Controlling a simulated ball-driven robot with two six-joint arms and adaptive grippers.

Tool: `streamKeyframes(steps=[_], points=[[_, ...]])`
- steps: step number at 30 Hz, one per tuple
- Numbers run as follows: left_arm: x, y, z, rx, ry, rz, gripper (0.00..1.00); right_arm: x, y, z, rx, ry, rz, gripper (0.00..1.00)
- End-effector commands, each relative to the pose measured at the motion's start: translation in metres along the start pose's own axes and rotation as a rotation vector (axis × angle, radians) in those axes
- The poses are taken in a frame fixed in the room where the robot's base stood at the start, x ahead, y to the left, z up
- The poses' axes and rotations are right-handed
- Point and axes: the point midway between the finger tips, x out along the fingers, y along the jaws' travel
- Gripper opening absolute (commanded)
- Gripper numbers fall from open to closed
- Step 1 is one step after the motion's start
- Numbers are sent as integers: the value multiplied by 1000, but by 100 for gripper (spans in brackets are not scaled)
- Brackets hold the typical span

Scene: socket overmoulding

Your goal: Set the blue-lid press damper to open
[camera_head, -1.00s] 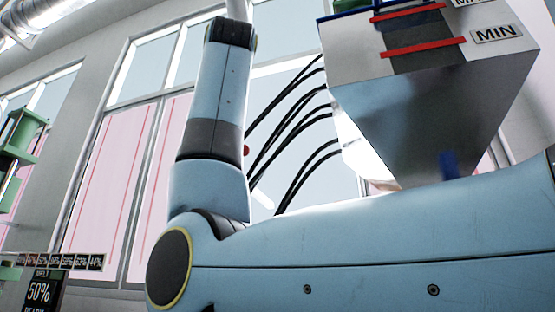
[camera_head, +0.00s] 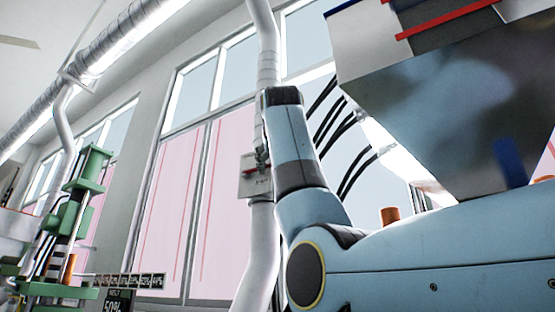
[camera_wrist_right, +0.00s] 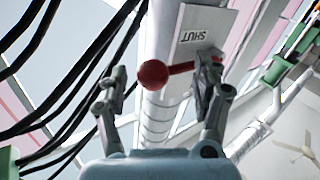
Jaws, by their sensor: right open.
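The damper shows in the head view as a pale plate (camera_head: 256,184) with a small red lever on a vertical white duct (camera_head: 262,245). In the right wrist view its plate (camera_wrist_right: 205,35) reads SHUT, and a red lever with a round red knob (camera_wrist_right: 153,74) sticks out to the left. My right gripper (camera_wrist_right: 162,75) is open, with the knob between its two fingers in the picture, nearer the left one. I cannot tell whether either finger touches it. My right arm (camera_head: 300,165) rises just right of the plate in the head view. My left gripper is out of view.
A large grey hopper (camera_head: 440,110) with red bands and a strip of blue edge fills the upper right. Black cables (camera_head: 350,160) run beside it. Windows line the wall behind.

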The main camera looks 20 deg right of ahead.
Motion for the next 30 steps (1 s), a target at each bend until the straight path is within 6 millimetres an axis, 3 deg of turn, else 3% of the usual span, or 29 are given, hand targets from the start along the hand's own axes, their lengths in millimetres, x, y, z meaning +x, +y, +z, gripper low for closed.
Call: streamKeyframes(steps=[9, 24, 30], points=[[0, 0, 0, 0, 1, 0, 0, 3, 0, 0, 1, 0, 0, 67], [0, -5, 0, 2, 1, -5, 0, 3, 1, 0, 0, 0, 2, 1], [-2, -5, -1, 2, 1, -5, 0, 3, 1, -1, -2, -1, 2, 0]])
